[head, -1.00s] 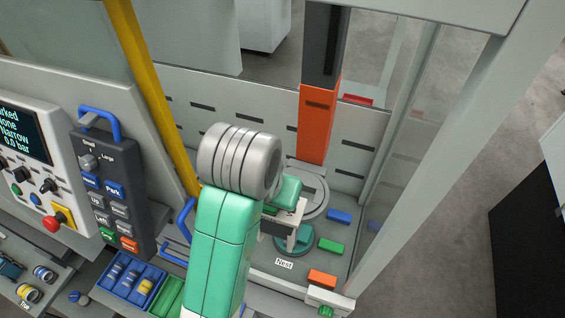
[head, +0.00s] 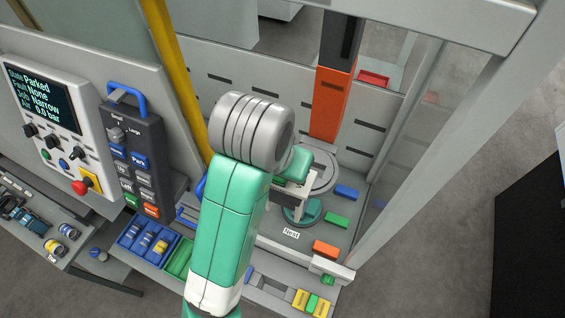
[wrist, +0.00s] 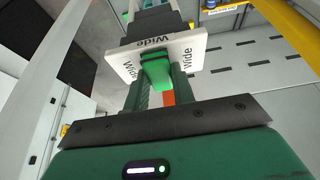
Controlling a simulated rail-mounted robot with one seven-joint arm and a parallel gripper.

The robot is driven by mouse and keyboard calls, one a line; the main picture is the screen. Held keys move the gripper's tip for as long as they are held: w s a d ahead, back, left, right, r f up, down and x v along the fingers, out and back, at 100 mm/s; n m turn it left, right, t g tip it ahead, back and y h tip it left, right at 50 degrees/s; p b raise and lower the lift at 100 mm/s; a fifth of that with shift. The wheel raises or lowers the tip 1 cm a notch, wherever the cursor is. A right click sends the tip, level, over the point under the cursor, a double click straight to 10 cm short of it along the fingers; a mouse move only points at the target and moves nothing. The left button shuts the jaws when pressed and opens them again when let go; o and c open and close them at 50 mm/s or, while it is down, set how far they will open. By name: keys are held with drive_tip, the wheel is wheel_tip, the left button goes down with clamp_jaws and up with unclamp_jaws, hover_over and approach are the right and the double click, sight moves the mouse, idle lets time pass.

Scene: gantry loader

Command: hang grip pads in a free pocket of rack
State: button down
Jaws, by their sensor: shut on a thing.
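The grip pads (wrist: 185,51) show in the wrist view as white plates marked "Wide" with a bright green tab (wrist: 157,74). My gripper (wrist: 160,85) is shut on that tab. A dark part lies right behind the plates; whether they touch it I cannot tell. In the head view my gripper (head: 296,165) is inside the cell, and the pale pads (head: 289,200) hang under it above the green round nest (head: 302,213). A grey rack (head: 272,290) with slots is at the front, partly behind my arm; yellow labelled pads (head: 300,298) sit at its right.
An orange and black column (head: 330,105) stands behind my gripper. Blue (head: 346,192), green (head: 335,218) and orange (head: 325,249) blocks lie right of the nest. A blue bin (head: 128,237), green bin (head: 178,256), control pendant (head: 137,160) and yellow post (head: 178,75) stand left.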

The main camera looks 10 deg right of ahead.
wheel_tip(320, 180, up, 4)
drive_tip(key=shift+r+p, duration=0.1)
drive_tip(key=shift+p, duration=0.95)
wheel_tip(320, 180, up, 10)
drive_tip(key=shift+r, duration=0.25)
